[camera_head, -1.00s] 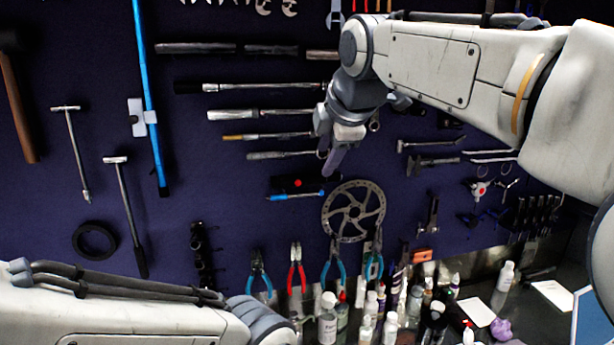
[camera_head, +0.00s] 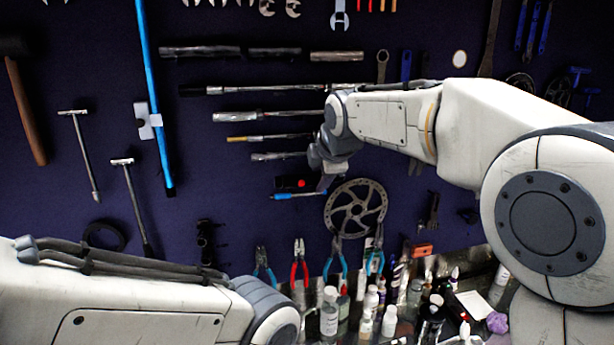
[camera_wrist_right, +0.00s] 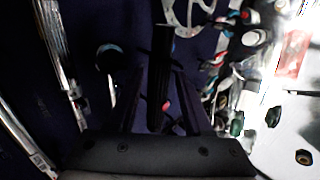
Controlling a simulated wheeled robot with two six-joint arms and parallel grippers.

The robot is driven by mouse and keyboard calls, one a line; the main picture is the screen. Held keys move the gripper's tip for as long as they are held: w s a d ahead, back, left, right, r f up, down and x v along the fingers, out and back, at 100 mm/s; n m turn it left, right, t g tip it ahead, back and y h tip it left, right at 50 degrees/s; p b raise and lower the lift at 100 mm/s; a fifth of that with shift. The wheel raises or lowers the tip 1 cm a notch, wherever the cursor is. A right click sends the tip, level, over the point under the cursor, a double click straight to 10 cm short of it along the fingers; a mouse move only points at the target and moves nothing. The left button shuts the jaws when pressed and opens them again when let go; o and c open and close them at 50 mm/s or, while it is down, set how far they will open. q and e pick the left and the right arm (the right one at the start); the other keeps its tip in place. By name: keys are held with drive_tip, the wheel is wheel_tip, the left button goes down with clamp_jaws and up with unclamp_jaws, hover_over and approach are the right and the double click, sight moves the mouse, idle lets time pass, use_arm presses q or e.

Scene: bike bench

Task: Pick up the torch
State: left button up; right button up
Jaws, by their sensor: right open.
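The torch is most likely the black, stubby object (camera_head: 290,183) with a red spot on the dark pegboard, left of the brake disc. It also shows in the right wrist view as a dark upright shape (camera_wrist_right: 161,70) with a red spot. My right gripper (camera_head: 325,183) is just right of it in the head view. In the right wrist view my right gripper (camera_wrist_right: 160,100) is open, with its two dark fingers on either side of the torch; contact cannot be told. My left arm shows at lower left, but its gripper is out of frame.
A blue-handled tool (camera_head: 298,196) sits right below the torch. The brake disc (camera_head: 355,208) hangs close to its right. Long bars and wrenches (camera_head: 265,115) hang above. Pliers (camera_head: 300,265) and several bottles (camera_head: 330,310) stand below.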

clamp_jaws()
